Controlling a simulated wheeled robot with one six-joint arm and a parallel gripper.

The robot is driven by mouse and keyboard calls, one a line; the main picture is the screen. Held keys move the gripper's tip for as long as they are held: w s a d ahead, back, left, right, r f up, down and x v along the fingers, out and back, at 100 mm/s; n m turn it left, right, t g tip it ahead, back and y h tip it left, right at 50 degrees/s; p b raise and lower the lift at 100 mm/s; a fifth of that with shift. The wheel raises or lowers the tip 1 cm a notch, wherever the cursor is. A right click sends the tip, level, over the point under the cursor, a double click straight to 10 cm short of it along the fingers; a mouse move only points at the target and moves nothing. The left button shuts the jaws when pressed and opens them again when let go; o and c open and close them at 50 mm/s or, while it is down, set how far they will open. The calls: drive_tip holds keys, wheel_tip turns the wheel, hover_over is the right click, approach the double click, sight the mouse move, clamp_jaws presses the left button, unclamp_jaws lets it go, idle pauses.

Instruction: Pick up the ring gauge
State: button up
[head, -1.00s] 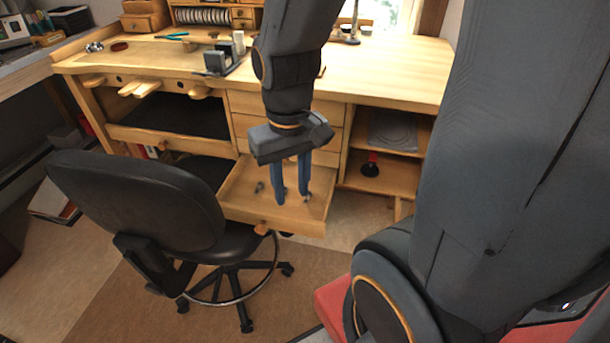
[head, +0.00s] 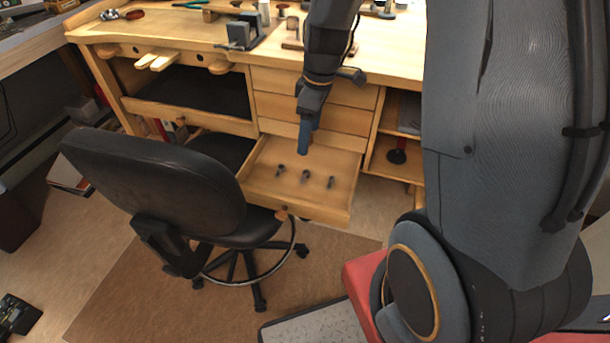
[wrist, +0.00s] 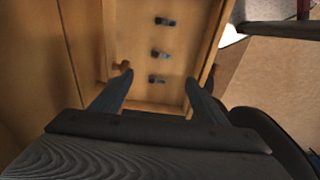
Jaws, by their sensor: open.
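Three small dark metal pieces lie apart in a row in the open wooden drawer (head: 268,187): a left piece (head: 281,170), a middle piece (head: 305,176) and a right piece (head: 331,182). I cannot tell which one is the ring gauge. The wrist view shows three such pieces too, a far one (wrist: 165,21), a middle one (wrist: 160,54) and a near one (wrist: 157,79) between the fingertips in the picture. My gripper (head: 303,152) is open and empty above the back of the drawer, seen edge-on. Its two fingers stand apart in the wrist view (wrist: 160,77).
A black chair (head: 150,185) stands close to the drawer's left side. The workbench (head: 390,62) rises behind the drawer, with closed drawers (head: 320,90) above it and an open shelf on the right. A vise-like grey block (head: 243,32) stands on the bench top.

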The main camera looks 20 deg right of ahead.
hover_over(305, 176)
wheel_tip(305, 176, down, 9)
drive_tip(key=shift+f, duration=3.1)
drive_tip(key=shift+d, duration=0.1)
drive_tip(key=c, duration=1.1)
drive_tip(key=shift+r, duration=0.1)
